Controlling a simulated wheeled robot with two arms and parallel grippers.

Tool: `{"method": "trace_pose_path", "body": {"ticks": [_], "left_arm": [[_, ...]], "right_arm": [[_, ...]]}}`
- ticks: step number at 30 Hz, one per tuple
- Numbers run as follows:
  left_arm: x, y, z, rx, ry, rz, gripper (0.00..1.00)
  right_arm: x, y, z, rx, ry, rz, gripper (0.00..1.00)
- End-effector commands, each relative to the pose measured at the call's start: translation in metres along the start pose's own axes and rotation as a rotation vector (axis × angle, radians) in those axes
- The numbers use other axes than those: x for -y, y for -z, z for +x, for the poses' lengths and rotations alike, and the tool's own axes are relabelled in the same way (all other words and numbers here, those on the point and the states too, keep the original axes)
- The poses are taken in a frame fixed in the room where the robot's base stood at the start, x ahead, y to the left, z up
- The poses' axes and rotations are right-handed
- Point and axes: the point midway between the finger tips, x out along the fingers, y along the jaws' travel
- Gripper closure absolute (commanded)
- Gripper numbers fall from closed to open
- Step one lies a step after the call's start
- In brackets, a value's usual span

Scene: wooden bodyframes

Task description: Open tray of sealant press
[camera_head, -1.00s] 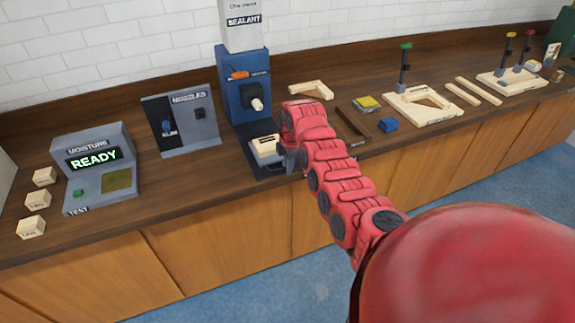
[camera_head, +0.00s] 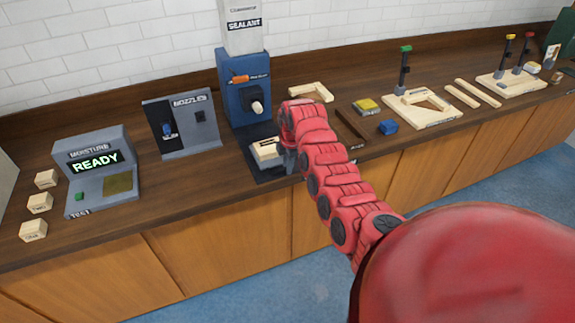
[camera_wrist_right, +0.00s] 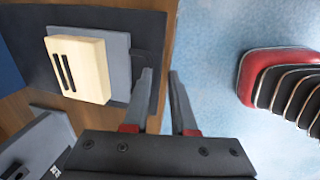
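The sealant press (camera_head: 235,105) is a blue machine with a white top box labelled SEALANT, on the counter against the wall. At its foot a pale wooden block (camera_head: 266,149) sits on its dark base. In the right wrist view the block (camera_wrist_right: 88,72) with two dark strips lies on the grey tray (camera_wrist_right: 119,48). A small dark handle-like part (camera_wrist_right: 139,58) shows at the tray's edge. My right gripper (camera_wrist_right: 161,72) is open, with its fingers apart beside that part; I see nothing between them. My left gripper is in no view.
The moisture tester (camera_head: 95,165) reads READY, with several wooden blocks left of it. The nozzle stand (camera_head: 190,135) is left of the press. Blue floor is in front of the counter.

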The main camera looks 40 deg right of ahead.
Motion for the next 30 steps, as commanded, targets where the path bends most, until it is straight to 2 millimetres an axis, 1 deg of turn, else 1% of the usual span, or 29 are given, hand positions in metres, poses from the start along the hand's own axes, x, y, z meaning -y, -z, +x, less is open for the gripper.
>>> {"method": "trace_pose_path", "body": {"ticks": [1, 12, 24, 30], "left_arm": [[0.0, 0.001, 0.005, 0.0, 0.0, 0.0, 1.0], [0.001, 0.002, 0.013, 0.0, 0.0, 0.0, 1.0], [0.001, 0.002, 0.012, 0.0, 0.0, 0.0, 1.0], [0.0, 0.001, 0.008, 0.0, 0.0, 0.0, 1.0]], "right_arm": [[-0.001, 0.0, -0.007, 0.0, -0.002, 0.0, 0.75], [-0.002, -0.001, -0.035, 0.002, -0.006, 0.0, 0.75], [-0.002, -0.001, -0.065, 0.002, -0.007, 0.0, 0.75], [-0.003, -0.001, -0.08, 0.003, -0.01, 0.0, 0.75]]}}
